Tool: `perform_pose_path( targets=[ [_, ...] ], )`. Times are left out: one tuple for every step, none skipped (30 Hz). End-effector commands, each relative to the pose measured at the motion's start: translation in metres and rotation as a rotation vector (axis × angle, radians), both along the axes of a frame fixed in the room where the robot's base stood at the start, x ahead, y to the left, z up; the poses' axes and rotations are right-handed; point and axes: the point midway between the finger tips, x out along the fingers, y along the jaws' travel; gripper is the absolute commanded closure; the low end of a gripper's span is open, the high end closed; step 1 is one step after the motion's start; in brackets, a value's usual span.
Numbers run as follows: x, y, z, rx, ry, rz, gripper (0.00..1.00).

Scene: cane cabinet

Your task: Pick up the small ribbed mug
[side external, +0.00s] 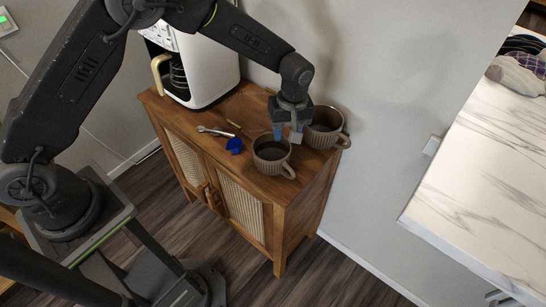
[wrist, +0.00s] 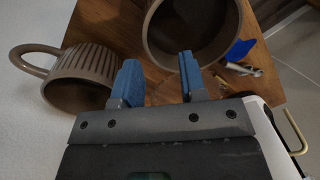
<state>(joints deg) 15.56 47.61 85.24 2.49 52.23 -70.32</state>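Two brown ribbed mugs stand on the wooden cabinet top. The front mug (side external: 268,165) looks slightly smaller in the side view; it shows at the top of the wrist view (wrist: 150,42), opening towards the camera. The back mug (side external: 322,140) is near the wall, and its ribs and handle show at the left of the wrist view (wrist: 85,62). My gripper (side external: 287,133) is open and empty, with its blue fingers just behind the front mug and left of the back mug. In the wrist view (wrist: 158,68), the right fingertip overlaps the front mug's rim; contact is unclear.
A white coffee maker (side external: 212,65) stands at the cabinet's back left. A blue scoop (side external: 234,145) and a metal utensil (side external: 214,131) lie left of the front mug. The wall is close behind the back mug. A marble counter (side external: 480,180) is at right.

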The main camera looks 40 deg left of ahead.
Motion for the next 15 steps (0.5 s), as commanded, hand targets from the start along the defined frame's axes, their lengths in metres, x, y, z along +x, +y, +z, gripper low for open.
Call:
perform_pose_path(
  targets=[
    [0.000, 0.000, -0.003, 0.000, 0.000, 0.000, 0.61],
    [0.000, 0.000, -0.005, 0.000, 0.000, 0.000, 0.61],
    [-0.001, 0.000, -0.007, 0.000, 0.000, 0.000, 0.61],
    [-0.001, 0.000, -0.009, 0.001, 0.001, 0.000, 0.61],
    [-0.001, -0.001, -0.012, 0.000, 0.002, 0.000, 0.61],
    [-0.001, -0.003, -0.016, 0.000, 0.002, -0.001, 0.61],
    [-0.001, -0.004, -0.021, 0.000, 0.002, -0.001, 0.61],
    [-0.002, -0.005, -0.026, 0.000, 0.002, -0.001, 0.61],
    [-0.002, -0.007, -0.032, 0.001, 0.003, -0.002, 0.61],
    [-0.002, -0.008, -0.036, 0.001, 0.003, -0.002, 0.61],
    [-0.002, -0.009, -0.041, 0.001, 0.003, -0.002, 0.61],
    [-0.002, -0.008, -0.046, 0.000, 0.002, -0.001, 0.61],
    [-0.003, -0.008, -0.049, 0.000, 0.002, -0.001, 0.61],
    [-0.003, -0.007, -0.052, 0.000, 0.002, -0.001, 0.61],
    [-0.003, -0.007, -0.055, 0.001, 0.001, -0.001, 0.61]
  ],
)
